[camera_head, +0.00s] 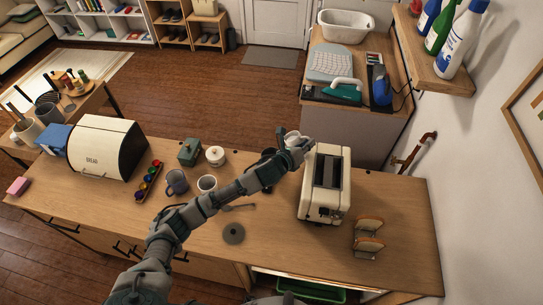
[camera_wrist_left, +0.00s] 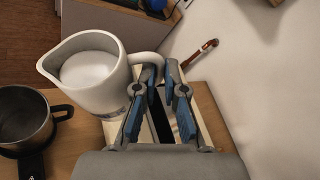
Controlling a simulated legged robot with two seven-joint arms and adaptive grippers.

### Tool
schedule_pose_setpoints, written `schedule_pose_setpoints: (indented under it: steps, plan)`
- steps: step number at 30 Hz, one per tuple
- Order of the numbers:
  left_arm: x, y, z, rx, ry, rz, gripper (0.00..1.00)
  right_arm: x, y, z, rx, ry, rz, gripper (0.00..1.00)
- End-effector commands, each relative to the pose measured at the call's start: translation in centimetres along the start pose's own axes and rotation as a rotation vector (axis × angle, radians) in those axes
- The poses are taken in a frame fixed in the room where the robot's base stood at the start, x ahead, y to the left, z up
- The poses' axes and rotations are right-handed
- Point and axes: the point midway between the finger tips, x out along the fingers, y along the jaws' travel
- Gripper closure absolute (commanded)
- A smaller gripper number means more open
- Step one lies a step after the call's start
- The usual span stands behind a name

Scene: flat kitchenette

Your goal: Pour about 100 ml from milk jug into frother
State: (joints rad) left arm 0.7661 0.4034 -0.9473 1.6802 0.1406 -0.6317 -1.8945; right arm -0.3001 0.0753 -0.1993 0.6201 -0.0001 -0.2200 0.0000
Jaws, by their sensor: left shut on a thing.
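The white milk jug (camera_wrist_left: 95,85) fills the upper left of the wrist view, with white milk (camera_wrist_left: 88,70) inside. It looks close to upright, its spout toward the left. My left gripper (camera_wrist_left: 160,80) is shut on its handle. In the head view the jug (camera_head: 291,136) is partly hidden by my left gripper (camera_head: 302,147), held beside the toaster. The frother (camera_wrist_left: 22,118), a dark metal pot with a black handle on a black base, stands lower left of the jug, apart from it. In the head view my arm mostly hides it. My right gripper is out of view.
A cream toaster (camera_head: 325,185) stands close to my left gripper, with a toast rack (camera_head: 368,238) to its right. Mugs (camera_head: 176,182), a white lidded pot (camera_head: 215,155) and a breadbox (camera_head: 104,148) stand left. A dark disc (camera_head: 233,233) lies on the counter (camera_head: 275,235).

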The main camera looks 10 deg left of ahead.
Motion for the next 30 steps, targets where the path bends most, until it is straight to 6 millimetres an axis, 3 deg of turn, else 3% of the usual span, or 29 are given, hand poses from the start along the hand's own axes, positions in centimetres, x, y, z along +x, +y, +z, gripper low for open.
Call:
schedule_pose_setpoints:
  steps: [30]
  plan:
    - [-0.4, 2.6, -0.3, -0.198, -0.047, -0.086, 1.00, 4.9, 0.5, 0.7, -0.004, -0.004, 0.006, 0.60]
